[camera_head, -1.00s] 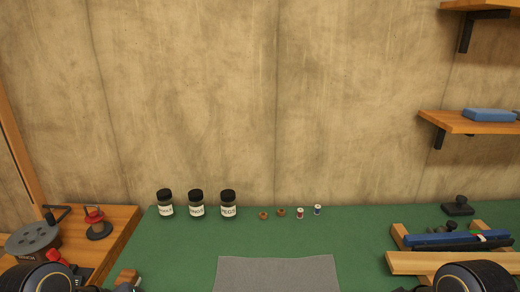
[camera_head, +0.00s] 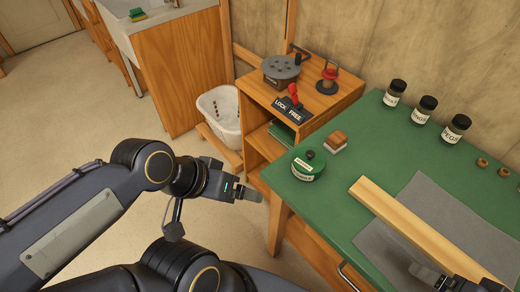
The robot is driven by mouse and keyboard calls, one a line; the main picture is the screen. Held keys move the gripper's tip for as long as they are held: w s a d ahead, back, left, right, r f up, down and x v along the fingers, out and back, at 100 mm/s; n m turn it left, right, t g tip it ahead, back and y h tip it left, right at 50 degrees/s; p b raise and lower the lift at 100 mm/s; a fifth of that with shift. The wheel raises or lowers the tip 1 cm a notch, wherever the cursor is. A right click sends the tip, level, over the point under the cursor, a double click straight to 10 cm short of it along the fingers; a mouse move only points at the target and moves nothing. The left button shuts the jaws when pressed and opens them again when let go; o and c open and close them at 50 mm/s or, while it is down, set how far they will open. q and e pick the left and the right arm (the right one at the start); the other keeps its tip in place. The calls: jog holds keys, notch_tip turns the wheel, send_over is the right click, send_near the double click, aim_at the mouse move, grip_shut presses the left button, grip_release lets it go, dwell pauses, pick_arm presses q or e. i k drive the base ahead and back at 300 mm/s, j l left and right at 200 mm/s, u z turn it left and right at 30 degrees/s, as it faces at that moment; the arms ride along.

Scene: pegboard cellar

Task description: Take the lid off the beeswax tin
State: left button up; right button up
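A round green tin (camera_head: 308,169) with pale labels stands upright at the left end of the green bench top. Its green lid (camera_head: 312,157) with a dark knob sits on it; the label is too small to read surely. My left gripper (camera_head: 257,196) hangs left of the bench edge, apart from the tin and touching nothing. Its fingers are seen edge-on, so their gap does not show. Dark parts at the lower right (camera_head: 428,273) look like my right gripper, mostly hidden beside a long wooden bar (camera_head: 410,226).
Several dark-lidded jars (camera_head: 424,110) line the back. A grey mat (camera_head: 432,195) lies under the bar. A cabinet (camera_head: 320,98) with a lock/free lever and a white basket (camera_head: 220,112) stand at the left.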

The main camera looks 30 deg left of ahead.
aim_at(308, 160)
jog(key=j+u, duration=0.3)
jog(key=i+j, duration=0.15)
jog(key=j, duration=0.25)
jog(key=i+j+z, duration=0.1)
jog(key=j, duration=0.3)
jog(key=i+j, duration=0.15)
jog(key=j, duration=0.25)
jog(key=i+j+z, duration=0.15)
jog(key=j, duration=0.3)
jog(key=z, duration=2.4)
